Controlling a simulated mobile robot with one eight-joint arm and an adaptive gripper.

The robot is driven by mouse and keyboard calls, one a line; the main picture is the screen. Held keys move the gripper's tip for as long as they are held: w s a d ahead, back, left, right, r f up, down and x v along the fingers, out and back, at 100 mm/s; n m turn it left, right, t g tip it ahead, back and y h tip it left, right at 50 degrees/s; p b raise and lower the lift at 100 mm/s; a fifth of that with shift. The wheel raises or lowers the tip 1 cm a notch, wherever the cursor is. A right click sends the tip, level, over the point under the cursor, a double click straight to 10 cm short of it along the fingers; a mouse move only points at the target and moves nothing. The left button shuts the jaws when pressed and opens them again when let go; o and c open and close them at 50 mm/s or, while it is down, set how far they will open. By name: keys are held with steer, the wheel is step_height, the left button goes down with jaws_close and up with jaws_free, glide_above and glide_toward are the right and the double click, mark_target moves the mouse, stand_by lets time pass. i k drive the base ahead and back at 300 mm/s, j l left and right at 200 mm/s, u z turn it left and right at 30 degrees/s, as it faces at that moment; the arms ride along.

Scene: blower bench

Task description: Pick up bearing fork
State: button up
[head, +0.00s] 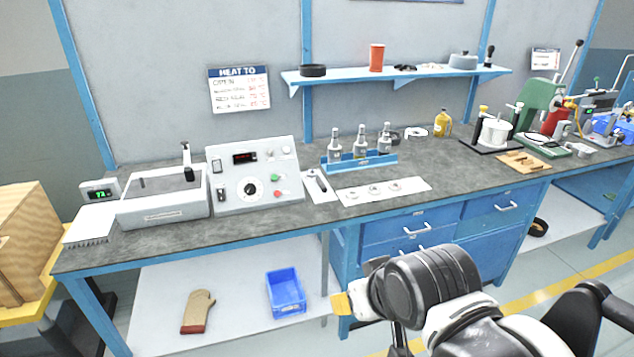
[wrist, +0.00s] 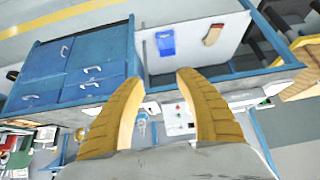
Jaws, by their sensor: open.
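A small dark-handled tool (head: 317,183) lies on a white sheet on the bench, between the control box and the blue bottle rack. It may be the bearing fork, but it is too small to be sure. My gripper (wrist: 157,78) is open in the wrist view, its two yellow fingers apart with nothing between them. In the head view one yellow fingertip (head: 342,304) shows in front of the bench, below the worktop's front edge and well away from the tool. The other finger is mostly hidden there. I cannot pick out the tool in the wrist view.
The control box (head: 252,178) and an open grey tank (head: 163,200) stand left of the tool. The blue bottle rack (head: 358,162) and a white sheet with rings (head: 414,186) lie right. Blue drawers (head: 408,228) and a lower shelf with a blue bin (head: 286,294) are below.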

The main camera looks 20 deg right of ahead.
mark_target(318, 180)
steer(key=i+l+u, duration=0.15)
steer(key=i+l, duration=0.25)
steer(key=i+l+u, duration=0.15)
steer(key=i+l, duration=0.3)
steer(key=i+l+u, duration=0.15)
steer(key=i+l, duration=0.25)
steer(key=i+l+u, duration=0.15)
steer(key=i+l, duration=0.2)
steer(key=l, duration=0.3)
